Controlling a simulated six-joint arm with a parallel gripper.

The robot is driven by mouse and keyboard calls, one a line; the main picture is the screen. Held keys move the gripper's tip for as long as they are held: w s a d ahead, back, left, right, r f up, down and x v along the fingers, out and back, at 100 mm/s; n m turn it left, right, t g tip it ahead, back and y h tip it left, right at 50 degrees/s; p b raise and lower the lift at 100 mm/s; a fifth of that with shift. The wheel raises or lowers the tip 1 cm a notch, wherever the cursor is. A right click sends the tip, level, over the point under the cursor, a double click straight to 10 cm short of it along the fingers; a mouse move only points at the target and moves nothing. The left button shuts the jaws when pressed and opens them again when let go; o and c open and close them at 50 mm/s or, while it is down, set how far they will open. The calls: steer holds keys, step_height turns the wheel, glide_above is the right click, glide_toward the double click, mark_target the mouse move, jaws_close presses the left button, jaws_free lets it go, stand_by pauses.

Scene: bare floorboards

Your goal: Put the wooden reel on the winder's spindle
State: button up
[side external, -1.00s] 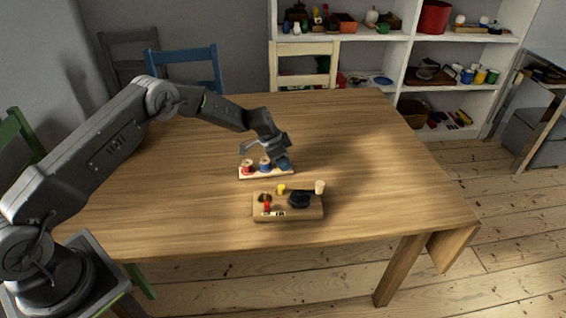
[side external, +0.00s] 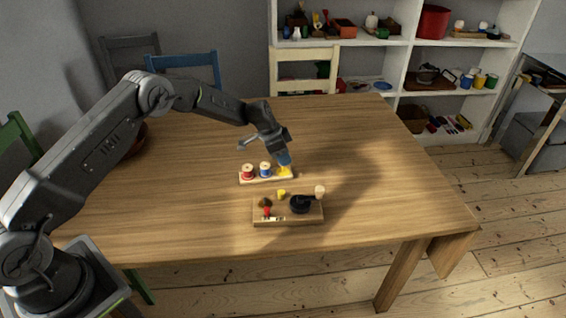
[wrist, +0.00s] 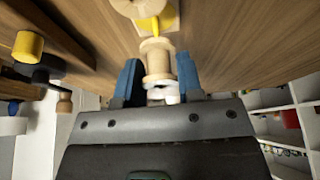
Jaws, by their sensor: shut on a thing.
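The wooden reel (wrist: 158,65) is between the blue fingertips of my gripper (wrist: 158,80) in the wrist view, its pale flange and core showing. In the side view my gripper (side external: 284,158) is just above the right end of the reel rack (side external: 256,181), over a yellow patch (side external: 285,171); the fingers mostly hide the reel there. The winder (side external: 288,219) is a wooden board nearer the table's front, with a black round part (side external: 300,204), a pale wooden knob (side external: 320,191) and a yellow piece (side external: 281,195). I cannot tell which part is the spindle.
A red reel (side external: 247,172) and a blue reel (side external: 265,170) stand on the rack, left of my gripper. The wooden table (side external: 375,180) is clear to the right and behind. Chairs and white shelves (side external: 400,70) stand beyond the table.

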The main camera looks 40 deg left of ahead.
steer(key=s+a+r, duration=0.5)
steer(key=a+r, duration=0.2)
steer(key=a, duration=0.2)
steer(key=m+g+h, duration=0.2)
steer(key=m+g, duration=0.1)
steer(key=m, duration=0.5)
glide_above(264, 200)
steer(key=shift+w+f, duration=0.1)
steer(key=shift+y, duration=0.3)
steer(key=shift+f, duration=0.1)
steer(key=shift+f, duration=2.45)
steer(key=shift+f, duration=1.3)
steer(key=o, duration=0.7)
steer(key=shift+c, duration=0.2)
steer(key=o, duration=0.3)
steer(key=shift+f, duration=0.1)
